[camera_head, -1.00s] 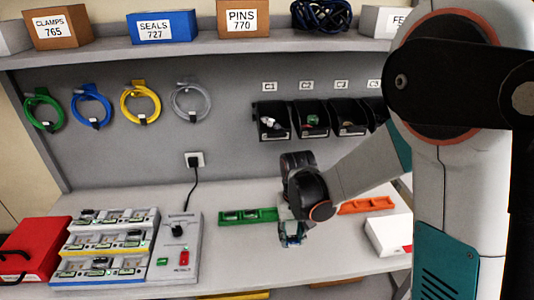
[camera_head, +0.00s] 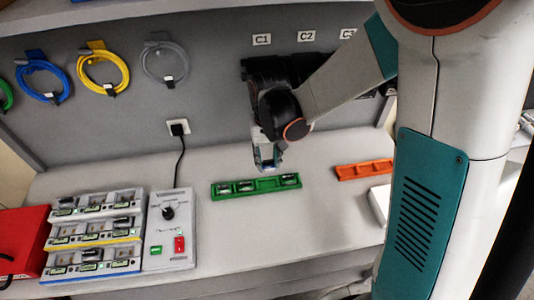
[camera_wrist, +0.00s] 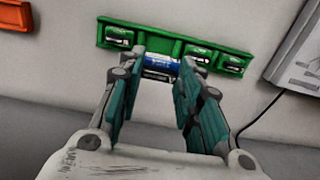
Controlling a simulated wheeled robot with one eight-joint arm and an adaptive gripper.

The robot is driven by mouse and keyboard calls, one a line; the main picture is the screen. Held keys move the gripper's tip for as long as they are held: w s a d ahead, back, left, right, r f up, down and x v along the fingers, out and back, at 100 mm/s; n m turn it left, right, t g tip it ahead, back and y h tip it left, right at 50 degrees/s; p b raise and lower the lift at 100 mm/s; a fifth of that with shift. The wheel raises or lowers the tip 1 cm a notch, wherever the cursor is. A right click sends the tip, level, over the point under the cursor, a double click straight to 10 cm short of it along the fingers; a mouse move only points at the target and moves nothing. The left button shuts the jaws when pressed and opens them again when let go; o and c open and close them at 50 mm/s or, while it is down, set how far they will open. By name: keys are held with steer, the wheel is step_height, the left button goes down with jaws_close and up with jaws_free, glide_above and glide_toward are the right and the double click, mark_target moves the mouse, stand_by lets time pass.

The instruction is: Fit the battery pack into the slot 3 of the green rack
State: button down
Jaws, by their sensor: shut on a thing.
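The green rack (camera_head: 237,194) lies on the bench, and it also shows in the wrist view (camera_wrist: 174,40). Dark packs sit in its two left slots and its far right slot in the head view; the third slot from the left looks empty. My gripper (camera_head: 267,167) is over the rack near that slot. In the wrist view my gripper (camera_wrist: 162,76) is shut on a blue and black battery pack (camera_wrist: 160,62), which lies across the rack's front edge in the picture. I cannot tell whether the pack touches the rack.
An orange rack (camera_head: 363,169) lies to the right of the green one. A grey box with a dial (camera_head: 169,240) and trays of small packs (camera_head: 90,258) stand at the left. A cable runs from the wall socket (camera_head: 179,128). The bench before the green rack is clear.

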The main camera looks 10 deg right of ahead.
steer(key=shift+f+b, duration=1.6)
steer(key=shift+f, duration=1.05)
steer(key=shift+f+b, duration=1.8)
steer(key=shift+f, duration=0.15)
steer(key=shift+f+b, duration=0.25)
steer(key=shift+b, duration=0.05)
steer(key=c, duration=1.1)
jaws_free()
steer(key=shift+o, duration=0.2)
steer(key=shift+r, duration=3.75)
